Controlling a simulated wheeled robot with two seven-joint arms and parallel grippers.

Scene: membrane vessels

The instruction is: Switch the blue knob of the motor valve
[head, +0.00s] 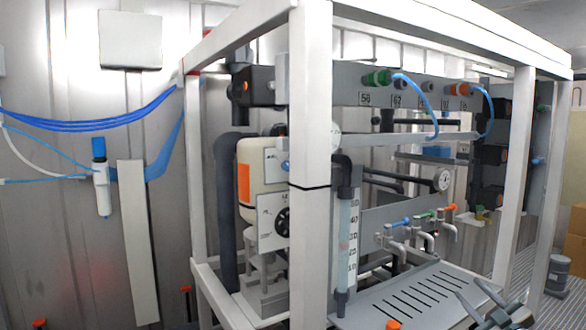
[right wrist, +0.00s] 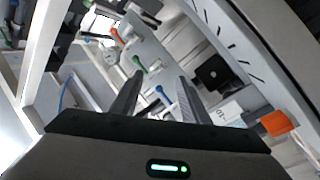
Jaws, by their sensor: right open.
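A cream unit with an orange label (head: 244,184), which looks like the motor valve, stands inside the white frame, partly hidden by the front post. A small blue part (head: 285,165), perhaps its blue knob, shows at the edge of that post. My right gripper (head: 471,288) is open and empty at the lower right of the head view, apart from the cream unit. In the right wrist view the open fingers (right wrist: 160,77) point toward a blue-handled tap (right wrist: 163,96), without clear contact. My left gripper is out of view.
White frame posts (head: 311,150) and (head: 515,170) stand in front. A slotted grey tray (head: 400,300) lies low in the frame. Taps with blue (head: 399,222), green and orange handles sit above it. A clear flow tube (head: 344,240) stands beside the front post.

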